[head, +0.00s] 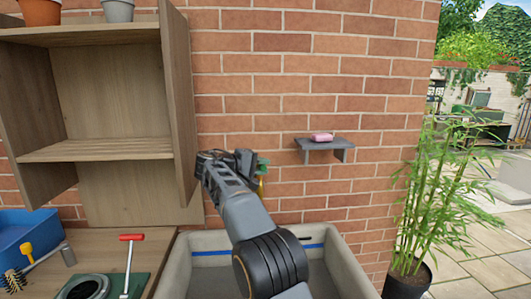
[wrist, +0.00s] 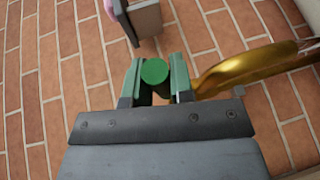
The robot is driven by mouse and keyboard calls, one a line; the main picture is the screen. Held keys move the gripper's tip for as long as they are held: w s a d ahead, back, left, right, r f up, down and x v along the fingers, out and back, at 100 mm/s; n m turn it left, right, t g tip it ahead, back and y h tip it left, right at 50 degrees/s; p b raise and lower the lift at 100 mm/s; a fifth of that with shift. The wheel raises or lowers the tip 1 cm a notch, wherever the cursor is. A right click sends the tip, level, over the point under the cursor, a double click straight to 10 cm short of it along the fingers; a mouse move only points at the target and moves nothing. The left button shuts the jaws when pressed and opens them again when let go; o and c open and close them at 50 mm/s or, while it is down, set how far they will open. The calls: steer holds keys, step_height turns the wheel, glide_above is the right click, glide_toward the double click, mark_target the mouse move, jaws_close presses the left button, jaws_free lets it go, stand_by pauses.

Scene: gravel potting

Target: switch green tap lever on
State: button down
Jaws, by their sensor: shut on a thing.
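The green tap lever (wrist: 154,71) shows as a round green end between the two fingers of my gripper (wrist: 156,80) in the wrist view. The fingers are shut on it from both sides. The brass tap (wrist: 235,70) curves away just right of the fingers. In the head view my gripper (head: 247,162) is at the brick wall, above the sink. A bit of green lever (head: 263,161) and a sliver of brass tap (head: 262,187) show past it. My arm hides most of the tap there.
The sink (head: 338,262) with a blue line inside lies below my arm. A grey wall shelf (head: 325,144) holding a pink thing (head: 322,137) is to the right. A wooden shelf unit (head: 180,100) stands close left. A potted bamboo (head: 410,272) stands at the right.

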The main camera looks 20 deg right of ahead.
steer(key=shift+a+r+m+g+p, duration=0.1)
steer(key=shift+a+m+g+p, duration=0.2)
steer(key=shift+m+g+p, duration=0.45)
steer(key=shift+n, duration=0.25)
steer(key=c, duration=1)
jaws_free()
steer(key=shift+w, duration=0.1)
steer(key=shift+a, duration=0.1)
steer(key=p+v, duration=0.3)
steer(key=v, duration=1)
steer(key=shift+a, duration=0.35)
